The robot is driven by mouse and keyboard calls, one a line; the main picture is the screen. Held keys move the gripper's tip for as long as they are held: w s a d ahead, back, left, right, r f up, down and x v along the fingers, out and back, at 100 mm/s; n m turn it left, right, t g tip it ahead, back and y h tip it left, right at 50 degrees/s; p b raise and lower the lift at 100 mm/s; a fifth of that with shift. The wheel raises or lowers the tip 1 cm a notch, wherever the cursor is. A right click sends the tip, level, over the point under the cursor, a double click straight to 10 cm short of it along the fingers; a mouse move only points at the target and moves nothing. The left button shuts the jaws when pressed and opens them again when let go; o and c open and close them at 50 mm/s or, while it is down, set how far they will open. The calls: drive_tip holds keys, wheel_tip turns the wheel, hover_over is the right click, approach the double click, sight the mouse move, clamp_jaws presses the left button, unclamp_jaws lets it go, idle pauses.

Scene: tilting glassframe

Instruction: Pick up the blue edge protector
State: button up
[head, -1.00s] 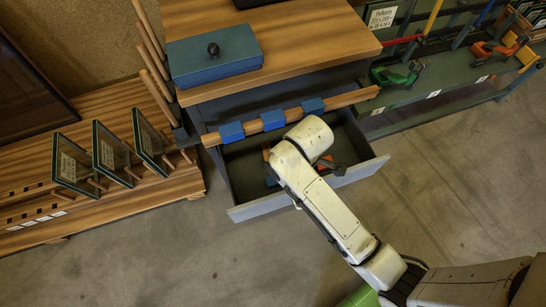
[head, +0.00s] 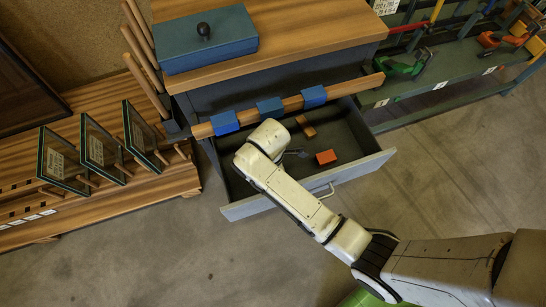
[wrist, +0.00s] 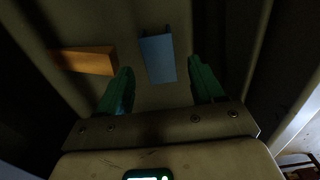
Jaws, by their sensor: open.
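A blue edge protector (wrist: 158,57) lies on the drawer floor in the wrist view, ahead of my gripper and between the lines of its two green fingers. My gripper (wrist: 160,67) is open and empty, and I cannot tell its height above the piece. In the head view my arm hides that piece and most of the gripper. Three more blue edge protectors, a left one (head: 224,122), a middle one (head: 270,108) and a right one (head: 314,96), sit on a wooden rail (head: 345,88) above the drawer.
The open grey drawer (head: 352,172) holds an orange block (head: 326,157) and a brown block (head: 306,126). An orange-brown block (wrist: 88,60) lies left of the blue piece in the wrist view. A blue box (head: 210,45) stands on the cabinet top. Framed glass panes (head: 100,150) stand at left.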

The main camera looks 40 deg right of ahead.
drive_tip(key=shift+s+f+b, duration=0.1)
drive_tip(key=shift+f+b, duration=0.2)
drive_tip(key=shift+f, duration=1.25)
drive_tip(key=c, duration=1)
wheel_tip(320, 180, up, 10)
drive_tip(key=p, duration=0.3)
drive_tip(key=shift+r, duration=0.1)
